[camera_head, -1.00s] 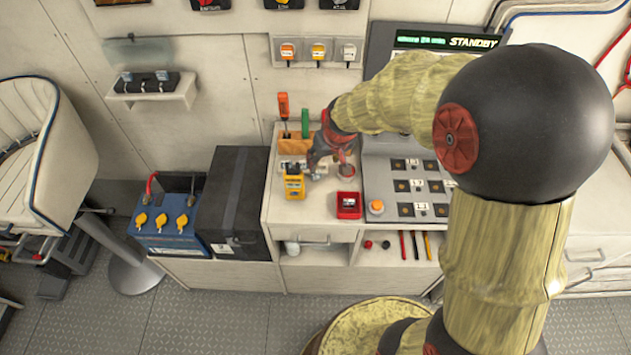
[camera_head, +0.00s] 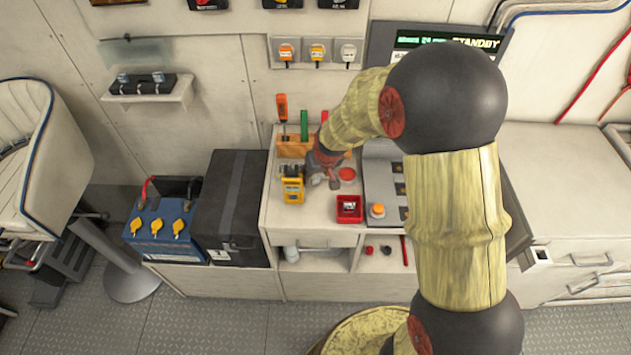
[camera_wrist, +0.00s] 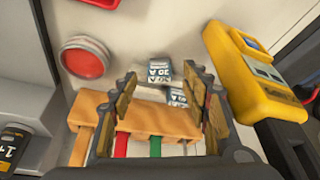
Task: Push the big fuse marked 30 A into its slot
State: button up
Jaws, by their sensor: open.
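Small white and dark fuse blocks lie on the worktop in the wrist view. In the head view my gripper (camera_head: 323,172) is low over the worktop and hides the blocks. I cannot make out the big fuse's slot; my arm covers much of the console (camera_head: 380,180).
A yellow meter (camera_head: 293,190) stands left of my gripper. A wooden tool rack (camera_head: 294,149) is behind it. A round red cap (camera_head: 347,174) and a red tray (camera_head: 348,209) are at right. A blue battery (camera_head: 162,226) and dark case (camera_head: 232,205) stand left.

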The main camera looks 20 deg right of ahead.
jog(key=shift+w+f, duration=0.3)
jog(key=shift+f, duration=0.35)
jog(key=shift+r, duration=0.1)
jog(key=shift+c, duration=0.8)
jog(key=c, duration=0.7)
jog(key=shift+c, duration=0.7)
